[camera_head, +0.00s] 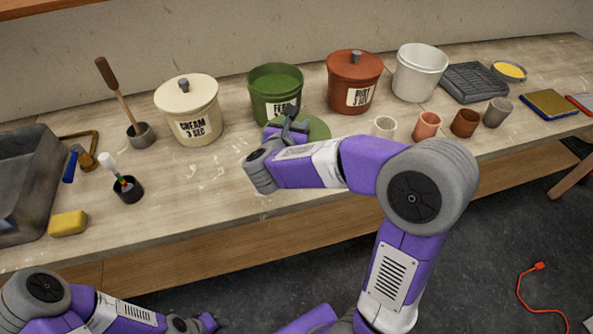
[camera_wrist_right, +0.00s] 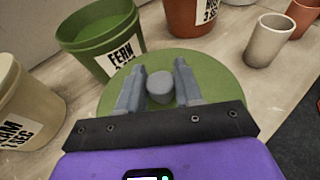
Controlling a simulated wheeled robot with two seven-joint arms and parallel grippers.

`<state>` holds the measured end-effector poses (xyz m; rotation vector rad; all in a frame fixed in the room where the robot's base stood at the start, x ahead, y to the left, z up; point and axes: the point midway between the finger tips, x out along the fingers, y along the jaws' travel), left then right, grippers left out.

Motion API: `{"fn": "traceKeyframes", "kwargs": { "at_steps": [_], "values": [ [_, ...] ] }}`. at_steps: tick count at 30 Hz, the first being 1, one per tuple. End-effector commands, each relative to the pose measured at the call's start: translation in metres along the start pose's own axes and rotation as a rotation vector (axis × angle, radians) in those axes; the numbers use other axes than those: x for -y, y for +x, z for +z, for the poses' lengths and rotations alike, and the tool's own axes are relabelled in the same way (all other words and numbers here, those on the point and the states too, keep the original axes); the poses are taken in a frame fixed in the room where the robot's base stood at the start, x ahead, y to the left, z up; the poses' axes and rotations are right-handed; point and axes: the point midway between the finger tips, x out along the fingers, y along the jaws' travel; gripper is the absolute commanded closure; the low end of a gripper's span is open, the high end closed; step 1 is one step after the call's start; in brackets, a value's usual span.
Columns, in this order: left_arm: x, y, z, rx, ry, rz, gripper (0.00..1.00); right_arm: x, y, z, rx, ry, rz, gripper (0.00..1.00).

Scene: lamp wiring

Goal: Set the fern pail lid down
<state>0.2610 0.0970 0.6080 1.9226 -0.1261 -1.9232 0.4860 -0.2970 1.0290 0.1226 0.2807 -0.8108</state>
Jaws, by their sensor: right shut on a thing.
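The green fern pail (camera_head: 274,84) stands open on the bench, and its label shows in the right wrist view (camera_wrist_right: 100,40). The round green fern lid (camera_head: 318,127) is level in front of it, to the right, partly hidden by my right arm. My right gripper (camera_head: 289,122) is shut on the lid's grey knob (camera_wrist_right: 160,87), with one finger on each side. The lid (camera_wrist_right: 222,85) is flat at or just above the bench top; I cannot tell if it touches. My left gripper (camera_head: 206,323) is low at the bottom left, away from the bench; its jaws are unclear.
The lidded cream pail (camera_head: 188,115) is left of the fern pail, the lidded rust-red pail (camera_head: 353,85) right. Several small cups, including a pale one (camera_head: 383,127), stand right of the lid.

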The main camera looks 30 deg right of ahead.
Motion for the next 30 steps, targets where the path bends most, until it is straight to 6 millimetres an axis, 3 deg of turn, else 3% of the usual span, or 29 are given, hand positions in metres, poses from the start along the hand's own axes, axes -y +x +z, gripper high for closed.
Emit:
{"fn": "traceKeyframes", "kwargs": {
  "at_steps": [7, 14, 21, 30],
  "values": [
    [0.006, 0.016, -0.001, -0.001, 0.001, 0.000, 0.57, 0.002, 0.013, -0.045, -0.003, -0.002, -0.010, 0.97],
    [0.007, 0.021, -0.001, -0.001, 0.001, 0.000, 0.57, 0.002, 0.019, -0.063, -0.001, 0.001, -0.009, 0.97],
    [0.011, 0.031, -0.002, 0.000, 0.000, 0.000, 0.57, 0.002, 0.029, -0.094, -0.002, -0.001, -0.008, 0.97],
    [0.011, 0.031, -0.002, 0.000, 0.000, 0.000, 0.57, 0.002, 0.029, -0.095, -0.001, 0.002, -0.007, 0.97]
  ]
}}
